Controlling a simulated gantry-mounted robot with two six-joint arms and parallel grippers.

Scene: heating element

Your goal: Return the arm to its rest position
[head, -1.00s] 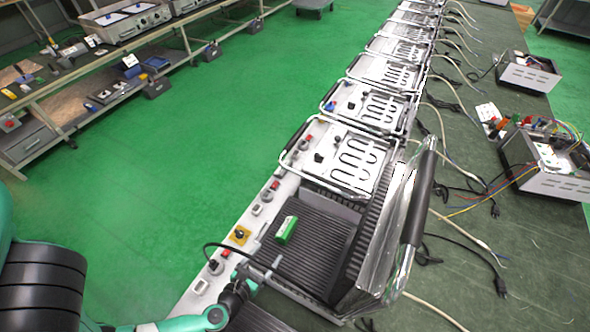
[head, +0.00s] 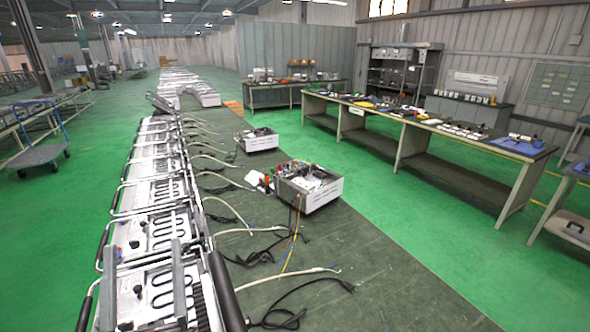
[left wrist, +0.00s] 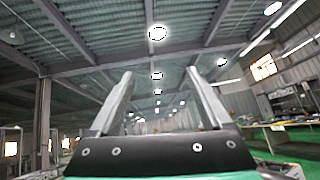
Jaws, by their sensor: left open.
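My left gripper (head: 142,246) stands at the lower left of the head view, its two grey fingers upright and apart in front of the row of grills. In the left wrist view, the same gripper (left wrist: 158,73) has its fingers spread with nothing between them, pointing toward the roof and the far hall. The nearest grill plate with a looped heating element (head: 160,290) is partly hidden behind the fingers. My right gripper is not in view.
A line of grills (head: 150,195) runs away on the dark bench top. Cables (head: 285,285) and open metal boxes (head: 308,188) lie to its right. A long workbench (head: 420,125) with parts stands further right. A cart (head: 35,157) stands on the green floor at left.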

